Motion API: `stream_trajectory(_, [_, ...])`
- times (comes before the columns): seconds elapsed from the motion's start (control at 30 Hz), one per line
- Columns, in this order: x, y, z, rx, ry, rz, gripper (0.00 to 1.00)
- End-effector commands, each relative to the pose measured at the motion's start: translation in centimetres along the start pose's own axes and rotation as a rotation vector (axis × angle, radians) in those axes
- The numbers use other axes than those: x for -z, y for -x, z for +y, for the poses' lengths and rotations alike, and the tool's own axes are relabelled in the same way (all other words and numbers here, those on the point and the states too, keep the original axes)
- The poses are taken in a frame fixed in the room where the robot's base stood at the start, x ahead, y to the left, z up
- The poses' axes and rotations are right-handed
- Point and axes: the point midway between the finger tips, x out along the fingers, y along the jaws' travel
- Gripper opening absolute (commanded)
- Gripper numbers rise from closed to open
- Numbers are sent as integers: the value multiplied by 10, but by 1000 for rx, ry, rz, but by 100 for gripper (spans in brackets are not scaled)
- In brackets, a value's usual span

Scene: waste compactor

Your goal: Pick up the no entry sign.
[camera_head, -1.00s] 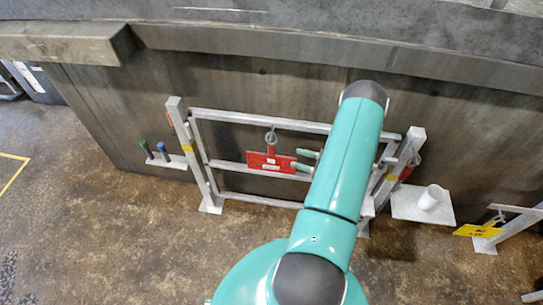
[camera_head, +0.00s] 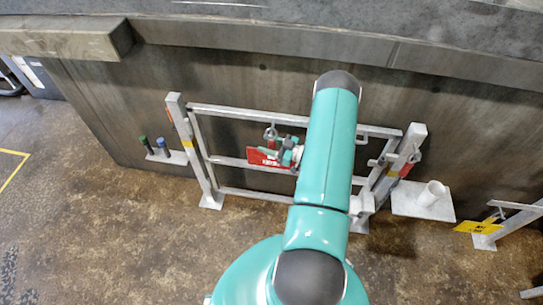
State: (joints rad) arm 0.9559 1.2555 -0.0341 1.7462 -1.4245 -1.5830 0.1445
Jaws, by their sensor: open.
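The no entry sign (camera_head: 257,158) is a red plate with small white lettering. It hangs by a grey ring or hook from the metal gate in the middle of the view. My gripper (camera_head: 283,147) is at the right part of the sign, open, and covers some of it. I cannot tell whether the fingers stand around the sign's edge or only in front of it. My teal arm hides the gate to the right of the sign.
The grey metal gate (camera_head: 204,165) stands before a dark steel wall (camera_head: 100,110). A small shelf with a green and a blue handle (camera_head: 162,146) is at left. A white cup (camera_head: 431,193) on a plate and a yellow sign (camera_head: 478,227) are at right.

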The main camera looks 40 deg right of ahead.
Motion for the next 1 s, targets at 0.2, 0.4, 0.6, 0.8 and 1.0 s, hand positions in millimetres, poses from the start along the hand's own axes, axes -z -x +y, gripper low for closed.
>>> stream_trajectory(0.2, [0,-5,1,-1,1,-1,46])
stream_trajectory(0.4, [0,-5,1,-1,1,-1,17])
stream_trajectory(0.6, [0,-5,1,-1,1,-1,0])
stream_trajectory(0.8, [0,-5,1,-1,1,-1,0])
stream_trajectory(1.0, [6,-5,1,-1,2,0,0])
